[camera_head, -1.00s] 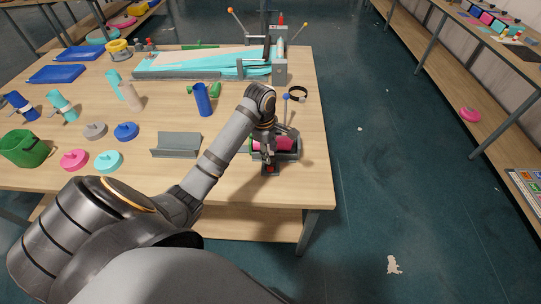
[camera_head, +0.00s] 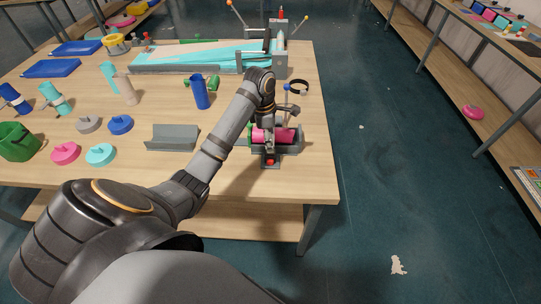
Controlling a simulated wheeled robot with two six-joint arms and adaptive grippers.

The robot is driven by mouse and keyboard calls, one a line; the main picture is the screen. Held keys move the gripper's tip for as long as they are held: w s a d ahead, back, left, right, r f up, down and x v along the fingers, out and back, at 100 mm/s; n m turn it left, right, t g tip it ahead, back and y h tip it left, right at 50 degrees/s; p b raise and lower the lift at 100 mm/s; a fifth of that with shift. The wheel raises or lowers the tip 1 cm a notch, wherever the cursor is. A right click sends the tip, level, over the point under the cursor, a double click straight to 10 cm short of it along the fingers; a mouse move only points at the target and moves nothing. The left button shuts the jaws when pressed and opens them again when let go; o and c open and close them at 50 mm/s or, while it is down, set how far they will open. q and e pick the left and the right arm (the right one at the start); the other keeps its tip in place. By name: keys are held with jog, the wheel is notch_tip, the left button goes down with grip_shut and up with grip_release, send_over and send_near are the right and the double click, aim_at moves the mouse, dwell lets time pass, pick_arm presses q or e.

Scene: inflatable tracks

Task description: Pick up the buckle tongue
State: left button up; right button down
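My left gripper (camera_head: 267,133) is over a grey fixture (camera_head: 289,149) near the table's right front edge. It is small and partly hidden by its own wrist, so I cannot tell whether its fingers are open or shut. A pink cylinder (camera_head: 285,135) lies in the fixture, right beside the gripper. I cannot make out a buckle tongue for sure. A black band with a yellowish part (camera_head: 297,88) lies on the table behind the fixture. My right gripper is not in view.
A grey angled holder (camera_head: 173,138) stands left of the fixture, with a blue cylinder (camera_head: 201,92) behind it. Coloured round caps (camera_head: 101,154) and a green bucket (camera_head: 17,143) are at the left. A press with turquoise sheet (camera_head: 200,59) fills the back. The table's front strip is clear.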

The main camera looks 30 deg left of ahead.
pick_arm(q)
notch_tip(320, 180, down, 4)
jog(key=shift+f+p, duration=0.1)
jog(key=shift+p, duration=0.5)
jog(key=shift+c, duration=0.3)
grip_shut()
